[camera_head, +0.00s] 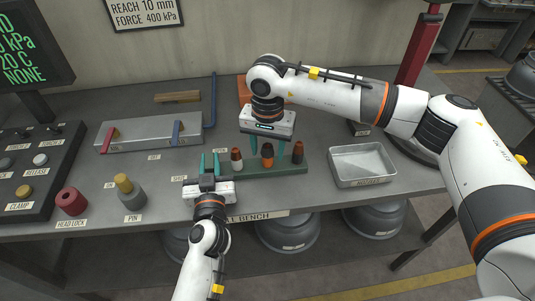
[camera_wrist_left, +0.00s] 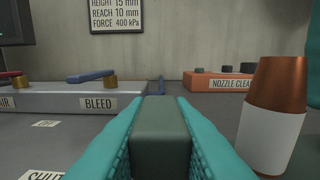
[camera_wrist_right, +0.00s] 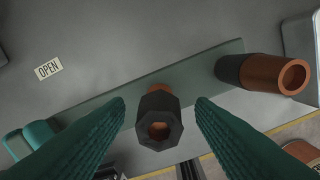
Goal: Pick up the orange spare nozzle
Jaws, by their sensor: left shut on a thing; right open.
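The dark green rack (camera_head: 275,170) holds three nozzles in a row. The middle nozzle (camera_head: 267,158) has a dark hexagonal top and an orange band; in the right wrist view (camera_wrist_right: 156,122) it stands between the fingers. The left nozzle (camera_head: 236,160) is copper with a white band. The right nozzle (camera_head: 298,153) is copper and dark. My right gripper (camera_head: 267,148) is open, pointing down with one finger on each side of the middle nozzle. My left gripper (camera_head: 209,163) is shut on the rack's left end, which fills the jaws in the left wrist view (camera_wrist_left: 160,125).
An empty metal tray (camera_head: 362,165) stands right of the rack. A grey box (camera_head: 150,132) with red and blue levers lies back left. A pin (camera_head: 129,190), a red head lock (camera_head: 71,201) and a control panel (camera_head: 30,165) are on the left. An orange block is partly behind my right arm.

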